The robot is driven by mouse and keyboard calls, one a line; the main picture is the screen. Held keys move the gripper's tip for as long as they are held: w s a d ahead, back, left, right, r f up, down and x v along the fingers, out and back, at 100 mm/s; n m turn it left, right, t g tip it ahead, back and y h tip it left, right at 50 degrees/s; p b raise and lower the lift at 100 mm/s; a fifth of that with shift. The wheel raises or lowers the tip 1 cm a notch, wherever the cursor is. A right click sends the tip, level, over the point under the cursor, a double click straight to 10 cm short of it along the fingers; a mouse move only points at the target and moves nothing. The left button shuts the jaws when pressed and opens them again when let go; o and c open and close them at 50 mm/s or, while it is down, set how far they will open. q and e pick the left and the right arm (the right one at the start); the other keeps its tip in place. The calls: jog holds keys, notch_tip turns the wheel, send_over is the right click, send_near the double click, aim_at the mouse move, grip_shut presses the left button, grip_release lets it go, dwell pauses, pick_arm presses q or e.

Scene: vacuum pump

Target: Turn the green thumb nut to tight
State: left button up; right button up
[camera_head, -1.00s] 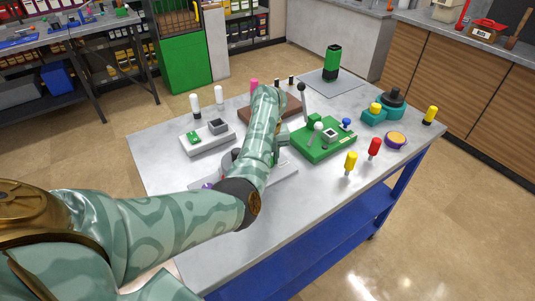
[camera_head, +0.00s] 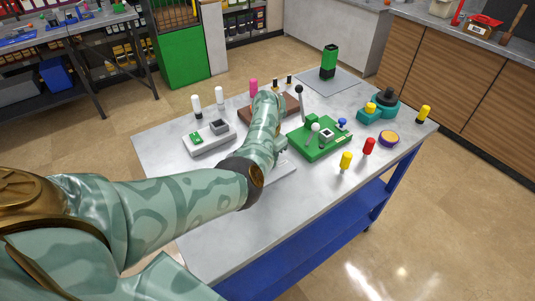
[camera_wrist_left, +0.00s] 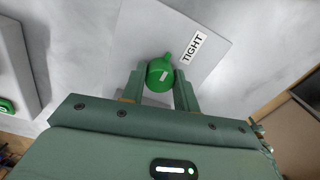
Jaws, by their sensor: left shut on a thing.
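The green thumb nut (camera_wrist_left: 160,76) shows in the left wrist view, round with a small nub pointing up and slightly right, and a white mark on top. It sits on a pale grey plate (camera_wrist_left: 150,28). A white label reading TIGHT (camera_wrist_left: 194,46) lies right of the nub, close to its tip. My left gripper (camera_wrist_left: 161,84) is shut on the nut, one finger on each side. In the head view the plate's edge (camera_head: 282,172) shows beside my left forearm; the nut and fingertips are hidden there. My right gripper is not in view.
A green base with levers (camera_head: 320,142) stands right of my arm, and a grey block with a green button (camera_head: 208,138) stands left. Yellow (camera_head: 346,161) and red (camera_head: 369,146) pegs stand on the right. The table's (camera_head: 240,240) front is clear.

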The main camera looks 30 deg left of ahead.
pick_arm(q)
jog(key=m+p, duration=0.2)
jog(key=m, duration=0.3)
jog(key=shift+r, duration=0.1)
jog(key=shift+m, duration=0.4)
jog(key=o, duration=0.7)
notch_tip(320, 180, up, 16)
jog(key=p, duration=0.6)
